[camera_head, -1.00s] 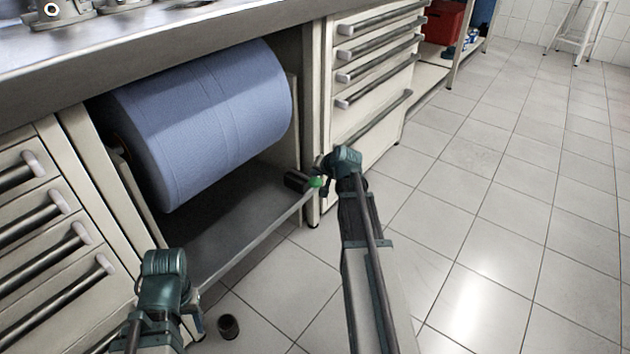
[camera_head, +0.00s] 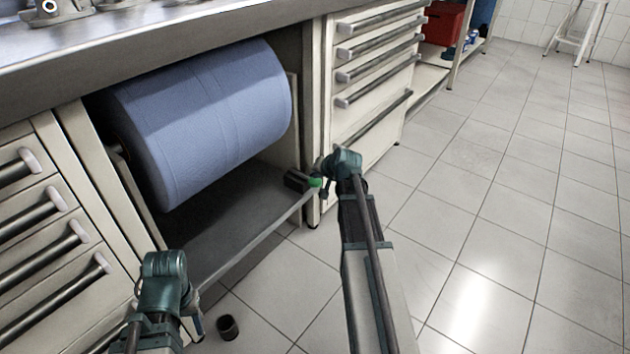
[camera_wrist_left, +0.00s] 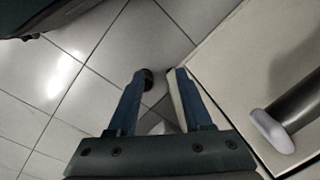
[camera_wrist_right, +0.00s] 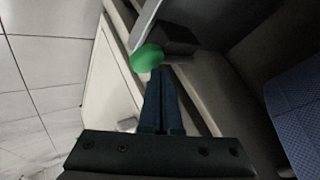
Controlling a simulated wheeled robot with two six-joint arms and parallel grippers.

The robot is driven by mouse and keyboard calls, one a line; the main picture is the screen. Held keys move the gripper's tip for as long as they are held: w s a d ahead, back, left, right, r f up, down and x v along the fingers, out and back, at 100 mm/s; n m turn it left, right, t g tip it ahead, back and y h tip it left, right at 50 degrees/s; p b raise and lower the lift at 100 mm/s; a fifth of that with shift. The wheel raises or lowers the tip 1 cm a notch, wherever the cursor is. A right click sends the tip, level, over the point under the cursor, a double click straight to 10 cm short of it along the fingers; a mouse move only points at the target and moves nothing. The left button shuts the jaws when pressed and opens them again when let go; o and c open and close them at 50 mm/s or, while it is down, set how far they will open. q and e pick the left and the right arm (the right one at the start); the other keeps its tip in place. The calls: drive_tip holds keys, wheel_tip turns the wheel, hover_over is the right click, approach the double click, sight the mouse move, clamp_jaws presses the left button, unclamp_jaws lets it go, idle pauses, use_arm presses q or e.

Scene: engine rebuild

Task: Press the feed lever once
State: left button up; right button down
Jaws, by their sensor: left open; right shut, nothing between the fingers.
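The feed lever shows as a dark block (camera_head: 297,181) with a green knob (camera_head: 315,182), at the right end of the shelf under the paper roll. In the right wrist view the green knob (camera_wrist_right: 147,58) is just beyond the fingertips, slightly left. My right gripper (camera_wrist_right: 160,72) is shut and empty, its tips close to the knob; I cannot tell whether they touch. In the head view my right gripper (camera_head: 324,184) is mostly hidden behind its wrist. My left gripper (camera_wrist_left: 160,74) is open and empty, low beside the left drawers.
A large blue paper roll (camera_head: 205,120) hangs in the bay above the grey shelf (camera_head: 235,215). Drawer cabinets stand left (camera_head: 45,235) and right (camera_head: 375,65) of it. A small dark cup (camera_head: 228,327) is on the floor near my left gripper. The tiled floor at right is clear.

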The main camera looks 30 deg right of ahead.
sight(315, 182)
drive_tip(key=shift+f+b, duration=1.5)
drive_tip(key=shift+f, duration=0.05)
idle(1.1)
idle(0.6)
drive_tip(key=shift+r+p, duration=1.95)
drive_tip(key=shift+r, duration=0.15)
wheel_tip(315, 182, up, 5)
drive_tip(key=p, duration=0.5)
